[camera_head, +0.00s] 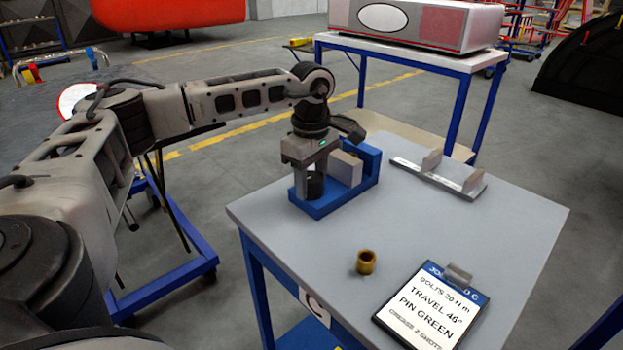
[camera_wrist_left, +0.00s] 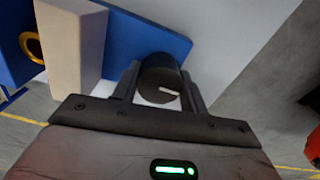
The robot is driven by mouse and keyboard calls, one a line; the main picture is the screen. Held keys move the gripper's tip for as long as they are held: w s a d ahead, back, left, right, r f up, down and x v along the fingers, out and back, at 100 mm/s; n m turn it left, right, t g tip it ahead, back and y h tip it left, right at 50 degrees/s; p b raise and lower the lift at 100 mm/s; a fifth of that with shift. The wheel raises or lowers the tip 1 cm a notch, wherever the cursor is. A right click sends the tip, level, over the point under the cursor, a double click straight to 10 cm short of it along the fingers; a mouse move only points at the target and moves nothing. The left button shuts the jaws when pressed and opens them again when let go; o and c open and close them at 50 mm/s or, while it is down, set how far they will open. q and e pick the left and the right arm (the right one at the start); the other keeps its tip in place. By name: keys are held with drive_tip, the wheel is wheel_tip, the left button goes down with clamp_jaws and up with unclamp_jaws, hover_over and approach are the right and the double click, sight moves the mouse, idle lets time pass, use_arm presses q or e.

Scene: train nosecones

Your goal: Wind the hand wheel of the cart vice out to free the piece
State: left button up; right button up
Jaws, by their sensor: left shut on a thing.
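The cart vice (camera_head: 338,203) is blue and sits at the far left corner of the grey cart top; it also shows in the left wrist view (camera_wrist_left: 135,32). Its pale sliding block (camera_head: 347,168) stands beside the hand wheel (camera_wrist_left: 158,80), a dark round knob with a white mark on its face. My left gripper (camera_head: 308,182) points down over the vice, shut on the hand wheel with one finger on each side. A brass ring (camera_wrist_left: 31,46) shows beyond the pale block in the left wrist view, partly cut off. My right gripper is in no view.
A loose brass bush (camera_head: 366,262) stands on the cart top (camera_head: 440,220). A clipboard (camera_head: 432,305) lies at the front and a grey bracket (camera_head: 438,178) at the back. A white table (camera_head: 400,52) stands behind. The middle of the cart top is clear.

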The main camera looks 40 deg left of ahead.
use_arm(q)
drive_tip(key=shift+n, duration=0.3)
